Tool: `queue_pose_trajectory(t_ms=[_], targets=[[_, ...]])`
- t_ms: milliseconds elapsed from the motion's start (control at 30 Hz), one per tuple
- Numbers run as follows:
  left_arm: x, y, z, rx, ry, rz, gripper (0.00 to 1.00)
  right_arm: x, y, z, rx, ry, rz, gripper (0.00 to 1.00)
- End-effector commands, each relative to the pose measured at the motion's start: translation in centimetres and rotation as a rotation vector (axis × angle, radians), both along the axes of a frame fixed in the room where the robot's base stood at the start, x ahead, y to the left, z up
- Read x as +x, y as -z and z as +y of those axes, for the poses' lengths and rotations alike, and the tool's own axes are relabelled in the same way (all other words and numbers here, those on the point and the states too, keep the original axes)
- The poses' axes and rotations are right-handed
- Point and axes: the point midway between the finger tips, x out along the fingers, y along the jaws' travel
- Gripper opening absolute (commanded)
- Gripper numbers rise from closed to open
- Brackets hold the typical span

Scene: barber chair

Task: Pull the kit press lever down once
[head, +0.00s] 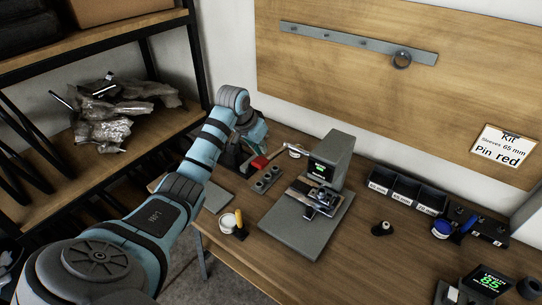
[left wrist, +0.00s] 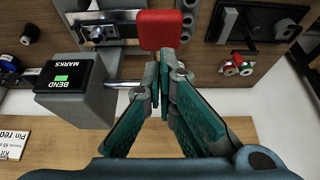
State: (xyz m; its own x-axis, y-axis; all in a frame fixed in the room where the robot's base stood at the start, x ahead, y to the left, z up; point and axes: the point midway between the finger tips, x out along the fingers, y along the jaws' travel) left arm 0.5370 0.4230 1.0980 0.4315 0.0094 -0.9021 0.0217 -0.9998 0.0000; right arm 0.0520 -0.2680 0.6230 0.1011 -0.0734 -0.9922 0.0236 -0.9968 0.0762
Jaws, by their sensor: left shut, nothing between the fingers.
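The kit press (head: 332,160) is a grey upright block with a small green-lit display, standing on a grey base plate at the middle of the head view. Its lever, with a red grip (head: 259,163), reaches out on the press's left side. In the left wrist view the red grip (left wrist: 160,30) shows just past my fingertips, and a silver rod (left wrist: 122,83) comes out of the press housing (left wrist: 75,95). My left gripper (head: 256,137) is shut and empty, close to the red grip; its fingertips (left wrist: 165,62) also show in the wrist view. I cannot tell whether they touch the grip.
A grey block with holes (head: 267,180) stands left of the press. A white round container (head: 228,222) is near the table's front left edge. Black labelled bins (head: 408,190) and a length display (head: 487,283) stand to the right. A shelf rack (head: 95,150) stands on the left.

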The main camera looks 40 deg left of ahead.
Motion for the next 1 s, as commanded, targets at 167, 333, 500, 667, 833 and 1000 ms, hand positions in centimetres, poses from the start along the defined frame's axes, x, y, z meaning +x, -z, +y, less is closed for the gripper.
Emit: queue_pose_trajectory(t_ms=[167,333,500,667,833,1000], targets=[[-0.2,0.5,0.0,0.0,0.0,0.001,0.0,0.0,0.0,0.0,0.0,0.0,0.0,0.4],[-0.4,1.2,0.0,0.0,0.0,0.0,0.0,0.0,-0.1,0.0,0.0,0.0,0.001,0.4],[-0.5,1.7,0.0,0.0,0.0,0.001,0.0,0.0,-0.1,0.0,0.0,0.0,0.001,0.4],[-0.6,2.4,0.0,-0.001,0.0,0.002,0.0,0.0,0.1,0.0,0.0,0.0,0.001,0.4],[-0.8,3.6,-0.1,-0.001,0.0,0.002,0.0,-0.1,0.5,0.0,0.0,0.0,0.001,0.4],[-0.9,4.8,-0.1,-0.001,0.0,0.002,0.0,-0.1,0.8,0.0,0.0,0.0,0.001,0.4]])
